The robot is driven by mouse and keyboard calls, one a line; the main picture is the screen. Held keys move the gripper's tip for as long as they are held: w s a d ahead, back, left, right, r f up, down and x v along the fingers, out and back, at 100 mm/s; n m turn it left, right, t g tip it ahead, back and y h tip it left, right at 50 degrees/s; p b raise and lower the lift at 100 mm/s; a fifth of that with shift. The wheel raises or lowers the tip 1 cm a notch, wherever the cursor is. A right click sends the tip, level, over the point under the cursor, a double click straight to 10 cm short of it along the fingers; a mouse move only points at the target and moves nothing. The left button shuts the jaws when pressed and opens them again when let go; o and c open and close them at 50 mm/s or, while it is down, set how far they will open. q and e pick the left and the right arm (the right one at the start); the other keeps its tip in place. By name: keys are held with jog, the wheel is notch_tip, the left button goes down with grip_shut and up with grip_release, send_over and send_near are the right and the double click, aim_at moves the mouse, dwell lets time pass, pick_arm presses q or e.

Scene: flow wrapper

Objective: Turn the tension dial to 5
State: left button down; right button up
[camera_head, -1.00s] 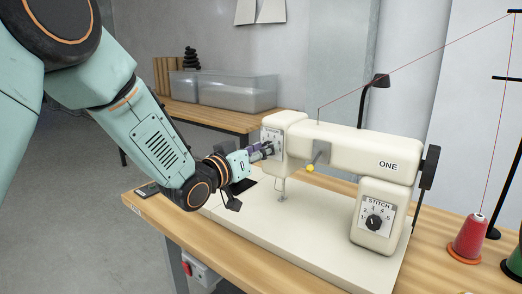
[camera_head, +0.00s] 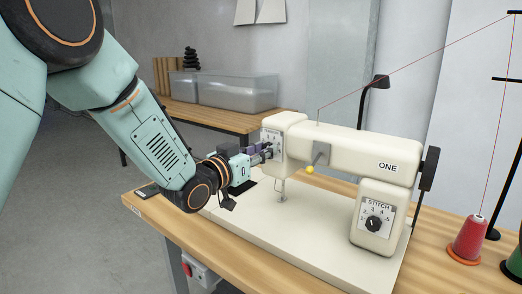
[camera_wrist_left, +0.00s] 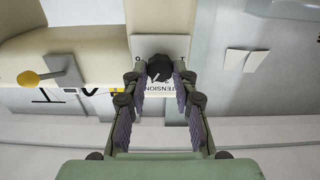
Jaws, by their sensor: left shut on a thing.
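The tension dial (camera_wrist_left: 160,67) is a dark round knob on a pale plate marked "TENSION" in the left wrist view. The plate (camera_head: 268,136) is on the left end face of the cream sewing machine (camera_head: 345,148) in the head view, where my gripper hides the knob. My left gripper (camera_wrist_left: 160,78) has its two fingers closed on either side of the dial. In the head view the left gripper (camera_head: 266,152) meets the machine's end face. The number the dial points to cannot be read. My right gripper is not in view.
A stitch dial (camera_head: 374,223) is on the machine's right column. A yellow-tipped lever (camera_head: 310,169) sticks out of the machine's front. A red thread spool (camera_head: 468,238) stands at the right. The machine's white bed (camera_head: 300,235) is clear in front.

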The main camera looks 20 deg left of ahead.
pick_arm(q)
jog(key=m, duration=0.5)
jog(key=shift+d, duration=0.1)
jog(key=shift+m, duration=0.3)
dwell(0.4)
jog(key=c, duration=1.1)
grip_release()
jog(key=shift+o, duration=0.2)
jog(key=shift+s, duration=0.1)
jog(key=v, duration=1.1)
jog(key=shift+s, duration=0.4)
